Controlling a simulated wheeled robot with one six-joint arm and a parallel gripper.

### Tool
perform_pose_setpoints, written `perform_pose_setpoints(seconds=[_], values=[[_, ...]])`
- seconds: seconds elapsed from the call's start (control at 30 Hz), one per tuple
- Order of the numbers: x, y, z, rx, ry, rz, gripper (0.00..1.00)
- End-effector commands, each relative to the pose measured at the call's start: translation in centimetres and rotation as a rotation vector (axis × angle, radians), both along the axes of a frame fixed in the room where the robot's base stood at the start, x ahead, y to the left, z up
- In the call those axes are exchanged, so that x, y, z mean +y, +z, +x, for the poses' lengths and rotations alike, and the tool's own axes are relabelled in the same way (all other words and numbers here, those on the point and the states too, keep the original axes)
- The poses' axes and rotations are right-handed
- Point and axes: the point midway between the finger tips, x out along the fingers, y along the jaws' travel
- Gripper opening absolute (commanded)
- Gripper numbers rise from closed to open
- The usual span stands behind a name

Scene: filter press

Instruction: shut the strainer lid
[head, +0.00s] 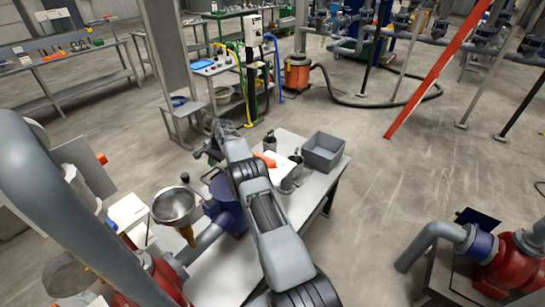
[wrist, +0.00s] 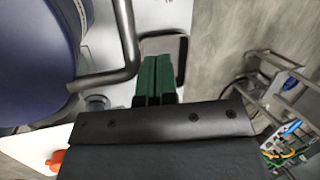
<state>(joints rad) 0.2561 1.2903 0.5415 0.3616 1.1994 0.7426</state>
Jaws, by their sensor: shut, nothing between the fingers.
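The strainer shows in the head view as an open silver bowl (head: 175,206) at left centre. A blue round part (head: 228,194), apparently its lid, stands beside the bowl, partly hidden by my arm. In the wrist view a large blue curved surface (wrist: 32,60) fills the left side, and a grey bent bar (wrist: 127,45) reaches out from it. My gripper (wrist: 157,84) has green fingers, shut together and empty. The fingers are just right of the bar's bend; I cannot tell whether they touch it. In the head view my gripper (head: 206,152) is beyond the blue part.
A grey bin (head: 323,151), dark cups (head: 286,184) and an orange item (head: 264,159) are on the metal table (head: 225,272). Pipework stands at left, and a red pump (head: 495,268) is at lower right. The floor beyond the table is open.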

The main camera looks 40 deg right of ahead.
Motion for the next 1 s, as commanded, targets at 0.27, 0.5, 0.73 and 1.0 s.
perform_pose_setpoints(seconds=[0.27, 0.5, 0.73, 1.0], values=[[-0.2, 0.6, -0.1, -0.002, -0.001, 0.0, 0.0], [-1.5, 4.4, -0.9, -0.005, -0.002, -0.002, 0.0], [-2.8, 8.8, -1.9, -0.003, -0.001, -0.002, 0.0], [-3.8, 12.1, -2.6, -0.001, -0.002, -0.001, 0.0]])
